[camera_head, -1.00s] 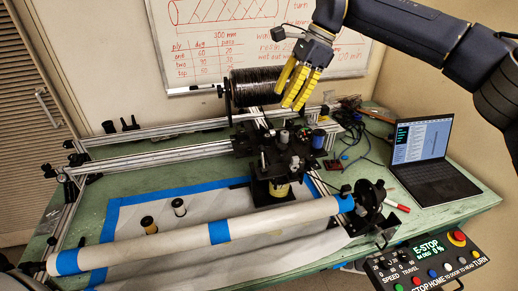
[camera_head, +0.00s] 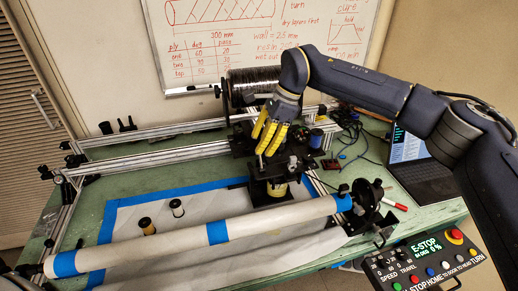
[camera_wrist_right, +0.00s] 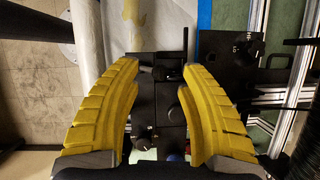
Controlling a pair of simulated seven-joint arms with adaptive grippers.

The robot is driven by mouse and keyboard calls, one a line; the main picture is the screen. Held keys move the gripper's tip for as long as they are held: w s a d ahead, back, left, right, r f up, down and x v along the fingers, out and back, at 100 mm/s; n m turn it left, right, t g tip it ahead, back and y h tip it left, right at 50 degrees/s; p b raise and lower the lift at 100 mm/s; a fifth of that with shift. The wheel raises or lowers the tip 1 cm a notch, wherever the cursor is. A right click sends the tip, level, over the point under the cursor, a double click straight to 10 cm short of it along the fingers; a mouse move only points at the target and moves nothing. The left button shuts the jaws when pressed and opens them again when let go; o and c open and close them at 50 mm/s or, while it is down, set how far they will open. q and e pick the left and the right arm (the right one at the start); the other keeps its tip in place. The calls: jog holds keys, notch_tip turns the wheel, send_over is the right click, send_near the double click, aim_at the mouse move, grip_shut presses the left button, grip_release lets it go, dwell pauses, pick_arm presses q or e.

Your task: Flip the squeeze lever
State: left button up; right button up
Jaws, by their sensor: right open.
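My right gripper (camera_head: 262,146) is over the black carriage (camera_head: 265,186) on the winding rig, its yellow fingers pointing down. In the right wrist view the right gripper (camera_wrist_right: 160,68) is open, with nothing held between its curved fingers. Between and below the fingers are the carriage's black plates (camera_wrist_right: 143,98) and a small dark lever-like part (camera_wrist_right: 166,73). I cannot tell for sure whether this is the squeeze lever, or which way it is set. In the head view the fingers hide part of the carriage top. My left gripper is not in view.
A long pale tube (camera_head: 190,238) with blue tape lies across the front. A black tow spool (camera_head: 255,84) stands behind the carriage. A laptop (camera_head: 425,175) and control box (camera_head: 425,262) are at right. Aluminium rails (camera_head: 150,158) run left.

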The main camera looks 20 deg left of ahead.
aim_at(261, 159)
jog(key=shift+x, duration=1.3)
jog(key=shift+c, duration=0.4)
grip_shut()
